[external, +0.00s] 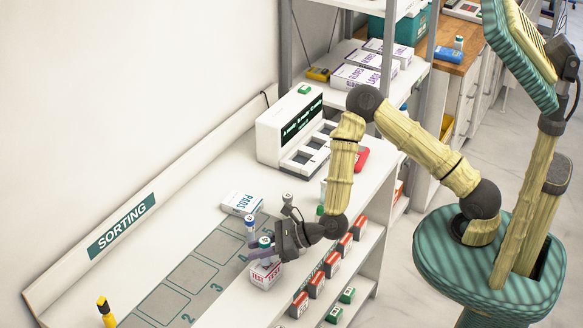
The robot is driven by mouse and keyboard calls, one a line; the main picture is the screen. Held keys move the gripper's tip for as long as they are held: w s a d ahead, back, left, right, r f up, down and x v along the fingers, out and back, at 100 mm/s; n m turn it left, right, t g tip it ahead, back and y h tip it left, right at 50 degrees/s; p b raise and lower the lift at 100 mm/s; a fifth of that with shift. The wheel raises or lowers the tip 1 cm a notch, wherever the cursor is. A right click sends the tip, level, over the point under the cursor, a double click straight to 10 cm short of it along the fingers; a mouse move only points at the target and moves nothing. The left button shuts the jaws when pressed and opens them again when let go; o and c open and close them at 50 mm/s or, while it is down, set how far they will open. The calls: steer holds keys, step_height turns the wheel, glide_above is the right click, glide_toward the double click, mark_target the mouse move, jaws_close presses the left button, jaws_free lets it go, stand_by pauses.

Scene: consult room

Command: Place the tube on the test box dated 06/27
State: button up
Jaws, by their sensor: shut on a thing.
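My gripper (262,246) is over the white counter, shut on a small, pale, teal-marked item (265,242) that appears to be the tube. The fingers hide much of it. A white box with red TEST lettering (264,274) stands on the counter directly below the gripper. I cannot tell whether the tube touches the box. Its date is too small to read. Several red-and-white boxes or labels (332,263) line the counter's front side; no date is legible on them either.
A PADS box (241,204) lies behind the gripper, beside numbered counter outlines (193,271). A white machine (290,125) stands at the back of the counter. A SORTING sign (122,227) is on the wall-side board. A yellow-and-black item (106,312) stands at lower left.

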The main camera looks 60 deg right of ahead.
steer(key=shift+f, duration=0.2)
steer(key=o, duration=0.9)
steer(key=shift+o, duration=0.2)
steer(key=shift+r, duration=0.15)
steer(key=shift+s+r, duration=0.1)
steer(key=p+v, duration=0.8)
steer(key=v, duration=0.3)
steer(key=shift+s+d+r, duration=0.2)
steer(key=shift+s, duration=0.1)
